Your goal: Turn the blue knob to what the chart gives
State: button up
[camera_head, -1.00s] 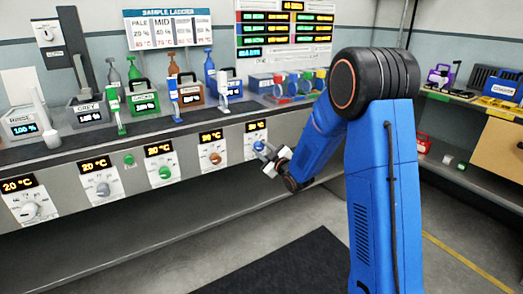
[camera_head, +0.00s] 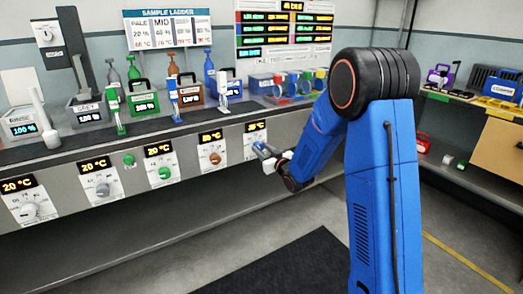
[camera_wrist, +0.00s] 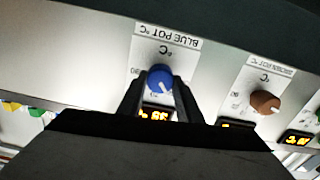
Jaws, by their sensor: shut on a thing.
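The blue knob (camera_wrist: 160,79) sits on a white dial plate labelled "BLUE POT °C", which appears upside down in the wrist view. My gripper (camera_wrist: 160,92) is shut on the knob, one dark finger on each side. In the head view my gripper (camera_head: 265,152) is at the bench front, under the rightmost display (camera_head: 255,126), and covers most of the knob. The display by the knob (camera_wrist: 155,115) is lit orange, but its reading is partly hidden and unclear. The chart (camera_head: 285,32) on the back wall has coloured rows too small to read surely.
A brown knob (camera_wrist: 265,102) is beside the blue one. A green knob (camera_head: 165,172) and grey knobs are further left along the bench front. Several pots, bottles and levers stand on the bench top.

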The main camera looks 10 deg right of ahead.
jog(key=shift+f, duration=0.1)
jog(key=o, duration=1)
jog(key=shift+o, duration=0.2)
jog(key=shift+s, duration=0.1)
